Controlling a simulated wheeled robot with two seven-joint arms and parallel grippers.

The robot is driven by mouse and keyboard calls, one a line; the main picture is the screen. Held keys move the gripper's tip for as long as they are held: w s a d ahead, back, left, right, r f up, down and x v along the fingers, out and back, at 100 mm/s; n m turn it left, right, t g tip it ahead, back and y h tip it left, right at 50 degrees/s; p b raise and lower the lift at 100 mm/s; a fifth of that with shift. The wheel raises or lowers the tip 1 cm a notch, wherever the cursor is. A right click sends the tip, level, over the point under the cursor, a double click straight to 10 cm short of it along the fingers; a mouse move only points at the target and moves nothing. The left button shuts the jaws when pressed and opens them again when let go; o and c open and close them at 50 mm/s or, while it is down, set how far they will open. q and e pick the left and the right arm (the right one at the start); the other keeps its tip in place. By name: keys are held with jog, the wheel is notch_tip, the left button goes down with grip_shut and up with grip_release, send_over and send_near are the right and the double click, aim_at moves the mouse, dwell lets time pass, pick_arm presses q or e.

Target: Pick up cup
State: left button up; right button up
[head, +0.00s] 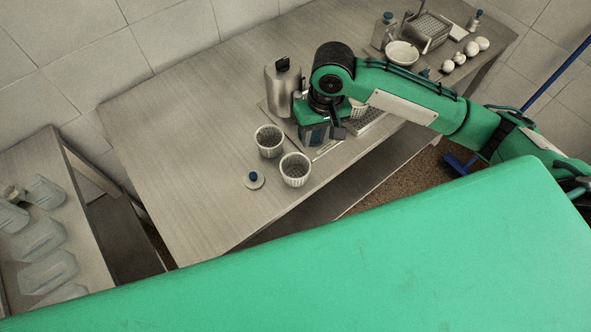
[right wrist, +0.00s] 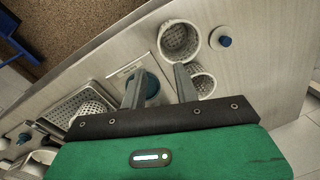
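Two white perforated cups stand side by side on the table, one farther back (head: 269,142) and one nearer the front edge (head: 294,170). They also show in the right wrist view, one above (right wrist: 180,42) and one partly behind a finger (right wrist: 203,82). A third white perforated cup (right wrist: 92,110) is partly hidden by my gripper body. My right gripper (head: 322,143) points down over the table, right of the two cups. In the wrist view its fingers (right wrist: 160,85) are apart, with a blue-topped object (right wrist: 150,86) showing behind them. My left gripper is out of view.
A metal jug (head: 282,85) stands behind my right gripper. A lid with a blue knob (head: 254,180) lies beside the cups. A perforated tray (head: 370,122) is right of the gripper. A bowl (head: 402,54) and eggs stand farther right. The table's left part is clear.

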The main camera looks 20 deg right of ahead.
aim_at(309, 167)
jog(key=f, duration=0.5)
jog(key=f+p, duration=0.1)
jog(key=f, duration=0.2)
jog(key=shift+a, duration=0.4)
jog(key=shift+s+a+f+p, duration=0.1)
jog(key=shift+f+p, duration=0.3)
jog(key=shift+f, duration=0.15)
notch_tip(309, 167, down, 4)
jog(key=shift+s+a+f+p, duration=0.1)
jog(key=shift+a+p, duration=0.05)
jog(key=shift+p, duration=0.4)
grip_shut()
